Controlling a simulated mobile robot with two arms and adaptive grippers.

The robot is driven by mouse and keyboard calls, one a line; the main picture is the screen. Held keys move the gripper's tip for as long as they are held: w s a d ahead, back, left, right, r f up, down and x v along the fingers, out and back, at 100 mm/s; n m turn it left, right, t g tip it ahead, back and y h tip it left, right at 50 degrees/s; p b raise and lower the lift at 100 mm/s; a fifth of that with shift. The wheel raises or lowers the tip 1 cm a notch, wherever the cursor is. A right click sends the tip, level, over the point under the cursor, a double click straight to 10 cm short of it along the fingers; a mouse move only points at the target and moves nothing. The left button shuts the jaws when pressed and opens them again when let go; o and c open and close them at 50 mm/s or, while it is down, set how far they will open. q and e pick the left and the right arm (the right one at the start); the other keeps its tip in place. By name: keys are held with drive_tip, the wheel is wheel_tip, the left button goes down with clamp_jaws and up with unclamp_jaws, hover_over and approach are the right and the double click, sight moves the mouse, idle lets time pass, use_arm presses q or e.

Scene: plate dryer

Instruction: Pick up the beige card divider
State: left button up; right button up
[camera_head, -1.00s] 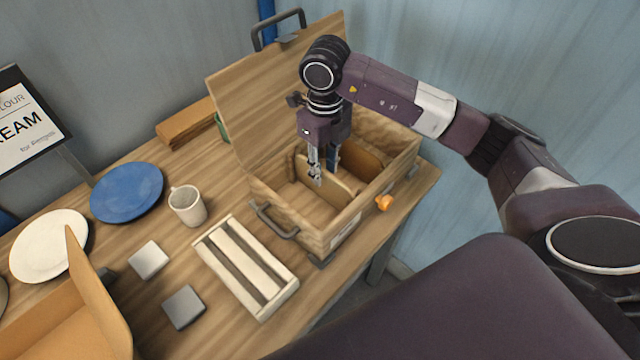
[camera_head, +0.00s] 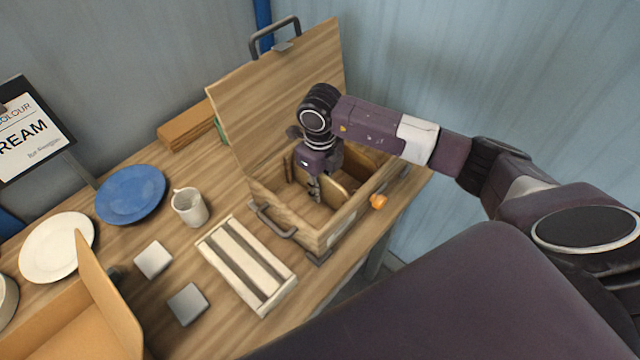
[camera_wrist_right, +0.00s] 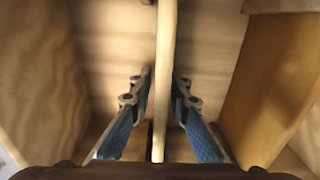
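The open wooden box (camera_head: 318,238) stands on the table with its lid raised. A beige card divider (camera_head: 338,194) stands upright inside it. In the right wrist view this divider (camera_wrist_right: 166,50) shows edge-on as a pale strip. My right gripper (camera_head: 315,188) reaches down into the box. In the right wrist view its fingers (camera_wrist_right: 162,82) are open, one on each side of the divider, with narrow gaps. The gripper partly hides the divider in the head view. My left gripper is not in view.
A browner panel (camera_wrist_right: 275,90) stands right of the gripper inside the box. The box walls surround the gripper closely. A slatted white rack (camera_head: 246,264), a mug (camera_head: 190,208), a blue plate (camera_head: 131,194) and a white plate (camera_head: 57,247) stand to the left.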

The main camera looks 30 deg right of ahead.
clamp_jaws()
drive_tip(key=shift+r, duration=0.15)
drive_tip(key=shift+w+r, duration=0.1)
drive_tip(key=shift+r, duration=0.45)
wheel_tip(320, 180, up, 13)
drive_tip(key=b, duration=0.4)
drive_tip(key=shift+r, duration=0.15)
wheel_tip(320, 180, up, 5)
drive_tip(key=shift+r, duration=0.2)
